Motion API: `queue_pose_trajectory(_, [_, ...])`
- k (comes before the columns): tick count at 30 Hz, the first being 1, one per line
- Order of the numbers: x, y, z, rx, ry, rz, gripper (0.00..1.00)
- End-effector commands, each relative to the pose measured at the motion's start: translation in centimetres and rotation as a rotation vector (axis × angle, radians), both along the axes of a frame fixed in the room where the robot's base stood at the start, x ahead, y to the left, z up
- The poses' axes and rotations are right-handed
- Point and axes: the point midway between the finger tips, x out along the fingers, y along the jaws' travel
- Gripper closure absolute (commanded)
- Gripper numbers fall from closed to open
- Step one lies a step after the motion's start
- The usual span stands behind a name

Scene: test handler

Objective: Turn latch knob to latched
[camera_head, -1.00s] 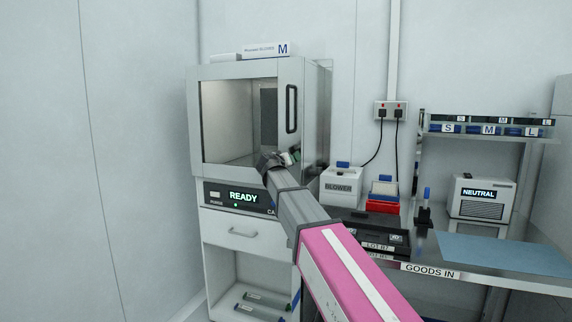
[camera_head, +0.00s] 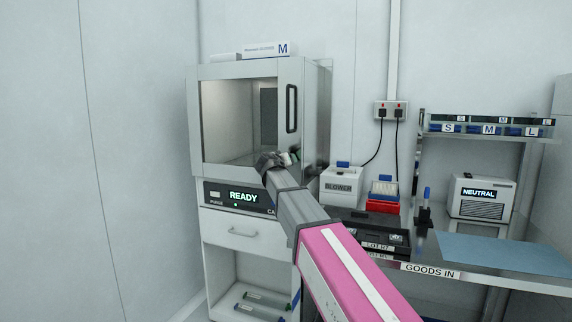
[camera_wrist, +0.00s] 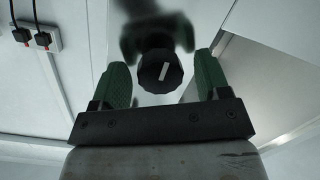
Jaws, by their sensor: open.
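The latch knob (camera_wrist: 159,71) is a round black knob with a white pointer line, seen in the wrist view on a glossy panel. Its line is a little tilted from upright in that picture. My gripper (camera_head: 288,158) is open, at the lower right of the cabinet (camera_head: 248,70) front. In the wrist view its green fingers stand either side of the knob, with visible gaps. Contact with the knob cannot be seen. In the head view my arm and gripper hide the knob. The cabinet door is shut, with a black handle (camera_head: 291,108).
The cabinet's display (camera_head: 243,197) reads READY. A BLOWER box (camera_head: 341,187), a red box (camera_head: 382,206) and a black tray stand on the bench to the right. A socket with cables (camera_wrist: 36,37) is on the wall. The floor at left looks clear.

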Motion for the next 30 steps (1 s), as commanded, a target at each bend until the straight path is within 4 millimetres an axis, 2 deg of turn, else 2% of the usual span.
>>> queue_pose_trajectory(9, [-5.4, 1.7, 0.8, 0.001, -0.002, 0.002, 0.31])
queue_pose_trajectory(15, [-8.2, 2.8, 1.2, 0.001, 0.0, 0.001, 0.31])
queue_pose_trajectory(21, [-9.5, 3.4, 1.5, 0.001, 0.0, 0.001, 0.31])
queue_pose_trajectory(30, [-9.6, 3.4, 1.5, 0.001, 0.0, 0.0, 0.31])
